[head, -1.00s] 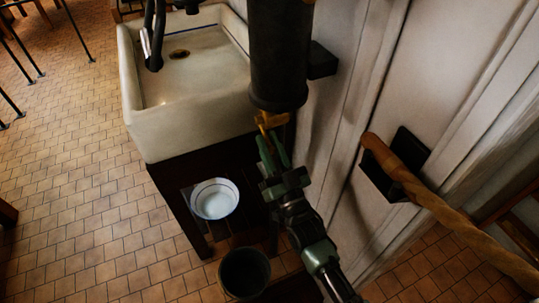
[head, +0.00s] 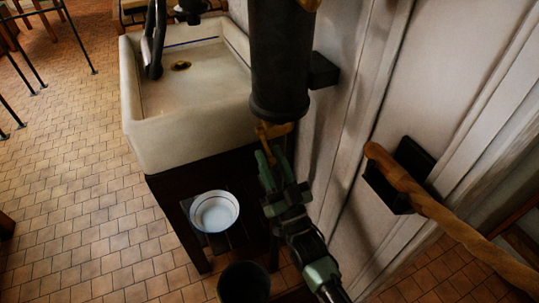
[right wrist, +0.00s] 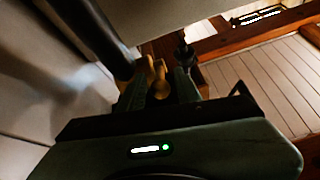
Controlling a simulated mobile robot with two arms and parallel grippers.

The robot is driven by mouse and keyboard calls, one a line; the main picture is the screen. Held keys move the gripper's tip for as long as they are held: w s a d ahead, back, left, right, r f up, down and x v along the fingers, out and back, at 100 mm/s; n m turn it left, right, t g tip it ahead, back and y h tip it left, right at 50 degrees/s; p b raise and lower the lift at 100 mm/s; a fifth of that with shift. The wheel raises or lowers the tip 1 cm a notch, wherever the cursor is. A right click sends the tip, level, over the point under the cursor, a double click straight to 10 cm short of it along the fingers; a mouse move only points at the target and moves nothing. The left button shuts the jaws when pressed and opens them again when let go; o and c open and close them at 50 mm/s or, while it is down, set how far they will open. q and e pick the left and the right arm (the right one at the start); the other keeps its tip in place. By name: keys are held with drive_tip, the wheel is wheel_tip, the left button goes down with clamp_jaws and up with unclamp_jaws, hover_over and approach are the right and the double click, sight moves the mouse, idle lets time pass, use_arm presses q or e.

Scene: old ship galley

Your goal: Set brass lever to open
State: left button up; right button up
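The brass lever (head: 272,131) sticks out below a dark upright cylinder (head: 279,70) beside the sink. In the right wrist view, the brass piece (right wrist: 159,78) shows between the two fingers. My right gripper (head: 271,155) is just below the lever, its green fingers spread apart and pointing up at it. In the right wrist view, the fingers of my right gripper (right wrist: 160,88) stand on either side of the brass, with a dark gap at the right. I cannot tell whether either finger touches it. My left gripper is not in view.
A white sink (head: 190,115) stands left of the cylinder. Below it are a white bowl (head: 214,211) and a dark bucket (head: 244,282). A wooden handrail (head: 440,213) on a black wall bracket (head: 411,165) lies to the right. Tiled floor (head: 80,200) is open at left.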

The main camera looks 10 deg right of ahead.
drive_tip(key=v, duration=0.7)
drive_tip(key=shift+f, duration=0.1)
drive_tip(key=c, duration=0.5)
drive_tip(key=s+r+n+g+h+p, duration=0.1)
drive_tip(key=s+r+p, duration=0.2)
drive_tip(key=p, duration=0.1)
drive_tip(key=s+r+n+g+p, duration=0.1)
drive_tip(key=s+r+n+p, duration=0.1)
drive_tip(key=s+r+p, duration=0.1)
drive_tip(key=shift+s+d+r+h+p, duration=0.15)
drive_tip(key=shift+s+r+h+p, duration=0.3)
drive_tip(key=shift+p, duration=0.35)
clamp_jaws()
drive_tip(key=shift+n, duration=0.3)
drive_tip(key=shift+w+a+f+p, duration=0.2)
drive_tip(key=shift+w+a+p, duration=0.2)
drive_tip(key=shift+w, duration=1.45)
drive_tip(key=shift+w+a+f+p, duration=0.2)
drive_tip(key=shift+w+a+p, duration=0.2)
drive_tip(key=shift+w, duration=1.5)
drive_tip(key=shift+w+a+f+p, duration=0.3)
drive_tip(key=shift+w+p, duration=0.2)
drive_tip(key=shift+w, duration=1.35)
